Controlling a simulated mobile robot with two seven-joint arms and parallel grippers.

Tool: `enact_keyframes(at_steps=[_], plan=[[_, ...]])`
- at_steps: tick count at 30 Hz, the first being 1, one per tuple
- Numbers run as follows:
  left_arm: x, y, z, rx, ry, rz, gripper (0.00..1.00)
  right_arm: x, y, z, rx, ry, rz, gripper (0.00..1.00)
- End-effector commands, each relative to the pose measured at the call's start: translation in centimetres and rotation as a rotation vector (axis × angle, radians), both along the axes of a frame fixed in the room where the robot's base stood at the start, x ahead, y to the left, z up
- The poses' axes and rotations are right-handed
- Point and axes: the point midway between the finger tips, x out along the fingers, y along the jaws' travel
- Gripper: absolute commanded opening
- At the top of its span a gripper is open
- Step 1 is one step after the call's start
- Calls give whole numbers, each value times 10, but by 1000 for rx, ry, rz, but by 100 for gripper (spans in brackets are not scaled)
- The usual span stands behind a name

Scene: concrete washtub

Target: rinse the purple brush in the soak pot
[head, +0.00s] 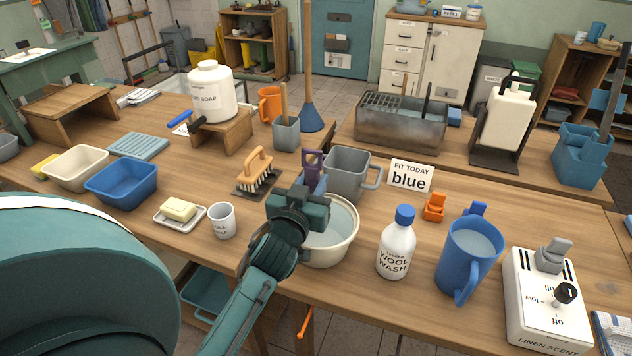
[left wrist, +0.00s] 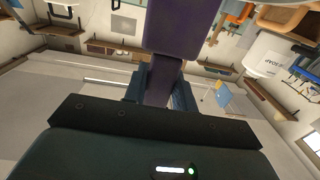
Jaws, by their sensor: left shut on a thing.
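The purple brush (head: 313,162) is in my left gripper (head: 309,185), which is shut on it. Its purple upper end sticks up above the fingers in the head view; whether its lower part shows behind the gripper I cannot tell. In the left wrist view the purple piece (left wrist: 182,28) rises from between the fingers (left wrist: 158,88). A round cream pot with water in it (head: 350,232), likely the soak pot, stands on the table just below and behind my gripper, which hides part of it. I cannot tell whether the brush touches the water. My right gripper is not in view.
A grey jug (head: 348,180) stands close behind the pot. A white wool wash bottle (head: 397,248) and a blue jug of liquid (head: 468,255) stand to the right. A cup (head: 222,221), a soap dish (head: 180,214) and a wooden-handled brush (head: 258,172) are to the left.

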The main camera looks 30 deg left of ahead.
Motion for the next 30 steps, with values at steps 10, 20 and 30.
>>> enact_keyframes(at_steps=[10,20,30], plan=[[-6,-11,0,-5,-2,-2,7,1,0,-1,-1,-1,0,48],[-13,-22,1,0,-2,0,7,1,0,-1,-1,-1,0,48],[-4,-27,0,-2,-3,0,7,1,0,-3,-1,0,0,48]])
